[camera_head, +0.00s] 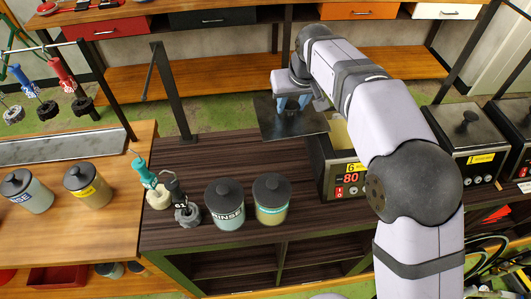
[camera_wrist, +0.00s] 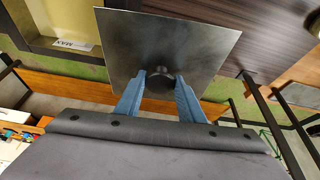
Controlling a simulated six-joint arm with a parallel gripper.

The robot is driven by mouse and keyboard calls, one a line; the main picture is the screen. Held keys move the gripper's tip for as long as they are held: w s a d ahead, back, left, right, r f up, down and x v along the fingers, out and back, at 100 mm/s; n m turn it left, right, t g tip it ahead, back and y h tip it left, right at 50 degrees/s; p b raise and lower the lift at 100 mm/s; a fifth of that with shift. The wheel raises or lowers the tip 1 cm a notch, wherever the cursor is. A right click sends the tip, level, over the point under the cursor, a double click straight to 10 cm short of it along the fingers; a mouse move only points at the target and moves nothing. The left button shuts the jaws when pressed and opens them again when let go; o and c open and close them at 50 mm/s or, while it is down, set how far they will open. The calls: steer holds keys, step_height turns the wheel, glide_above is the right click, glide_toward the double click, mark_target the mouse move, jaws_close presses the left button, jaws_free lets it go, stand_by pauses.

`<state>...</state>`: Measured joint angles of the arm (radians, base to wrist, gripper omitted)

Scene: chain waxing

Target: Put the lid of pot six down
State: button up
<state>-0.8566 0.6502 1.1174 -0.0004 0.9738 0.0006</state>
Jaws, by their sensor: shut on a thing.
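My gripper (camera_head: 292,103) is shut on the knob of a square dark metal lid (camera_head: 268,128). In the wrist view the blue fingers (camera_wrist: 160,80) sit on both sides of the round black knob, and the lid (camera_wrist: 185,35) spreads out flat beyond them. The lid is left of pot six (camera_head: 347,186), over the back edge of the dark wooden table (camera_head: 185,158). I cannot tell whether it touches the table. Pot six is uncovered, with pale yellow inside. Its front shows a yellow "6" label and a red "80". Part of it is behind my arm.
A dark post (camera_head: 172,92) rises at the back left. A pot with its lid on (camera_head: 470,135) is at right. Bare tabletop lies between jars and lid.

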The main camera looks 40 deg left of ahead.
mark_target(265, 116)
steer(key=s+a, duration=0.1)
steer(key=a, duration=0.1)
steer(key=s+a+f+b, duration=0.1)
steer(key=s+a, duration=0.1)
steer(key=shift+f, duration=0.2)
steer(key=shift+m, duration=0.4)
steer(key=f, duration=0.1)
steer(key=a+f+b, duration=0.1)
steer(key=f, duration=0.1)
steer(key=s+f, duration=0.1)
steer(key=shift+s+a+f, duration=0.1)
steer(key=shift+a+f, duration=0.1)
steer(key=shift+a, duration=0.15)
steer(key=shift+f+p, duration=1.55)
steer(key=shift+f, duration=3.45)
steer(key=shift+f, duration=0.15)
steer(key=o, duration=1.2)
steer(key=shift+d, duration=0.1)
